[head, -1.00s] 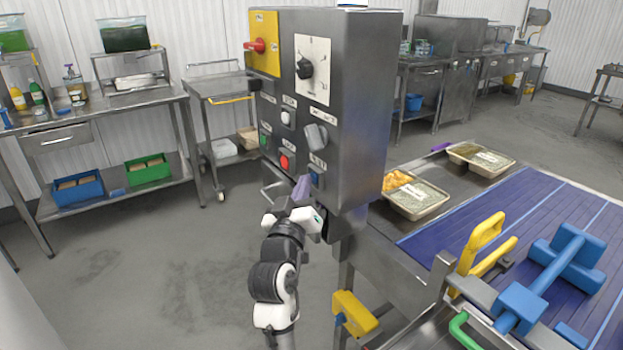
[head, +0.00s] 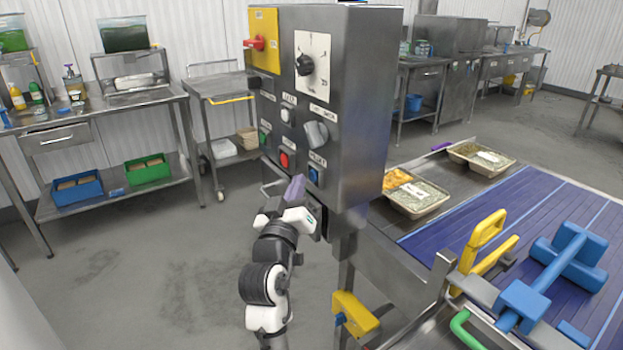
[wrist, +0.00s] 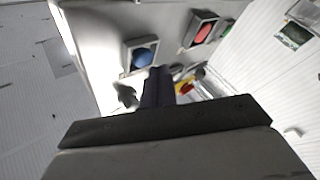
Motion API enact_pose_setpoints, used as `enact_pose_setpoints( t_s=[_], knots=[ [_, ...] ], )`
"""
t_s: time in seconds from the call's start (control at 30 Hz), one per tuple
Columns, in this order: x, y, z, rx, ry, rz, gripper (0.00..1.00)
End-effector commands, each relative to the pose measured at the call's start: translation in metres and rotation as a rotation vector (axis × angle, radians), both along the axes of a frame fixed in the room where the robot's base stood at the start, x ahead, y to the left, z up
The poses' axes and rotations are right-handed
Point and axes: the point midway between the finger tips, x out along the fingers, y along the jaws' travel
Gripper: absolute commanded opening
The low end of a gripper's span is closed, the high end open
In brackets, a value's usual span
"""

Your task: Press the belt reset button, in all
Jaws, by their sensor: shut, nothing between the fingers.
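A grey control box (head: 362,110) carries several buttons on its front. The blue button (head: 314,175) is at its lower right, under a small label that I cannot read clearly. The blue button also shows in the wrist view (wrist: 142,57), in a square frame just beyond and left of the fingertips. My gripper (head: 295,187) is shut and empty, with purple fingers, just below and left of the blue button. In the wrist view the shut fingers (wrist: 158,84) point up toward the panel. They appear apart from the button.
A red button (head: 284,160) sits left of the blue one, with a green button (head: 263,139) further left. A grey knob (head: 315,133) sticks out above. The blue belt (head: 480,230) with food trays (head: 416,196) lies to the right. Open floor is at left.

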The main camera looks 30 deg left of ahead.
Motion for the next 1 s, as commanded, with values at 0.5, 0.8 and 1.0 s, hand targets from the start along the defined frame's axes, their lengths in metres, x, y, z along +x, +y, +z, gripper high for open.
enact_pose_setpoints(
  t_s=[0.5, 0.8, 1.0],
  knots=[
    [-0.023, 0.01, -0.002, 0.0, -0.001, 0.002, 0.0],
    [-0.045, 0.019, 0.0, 0.0, -0.002, 0.001, 0.0],
    [-0.046, 0.019, 0.001, 0.0, 0.0, -0.001, 0.0]
  ],
)
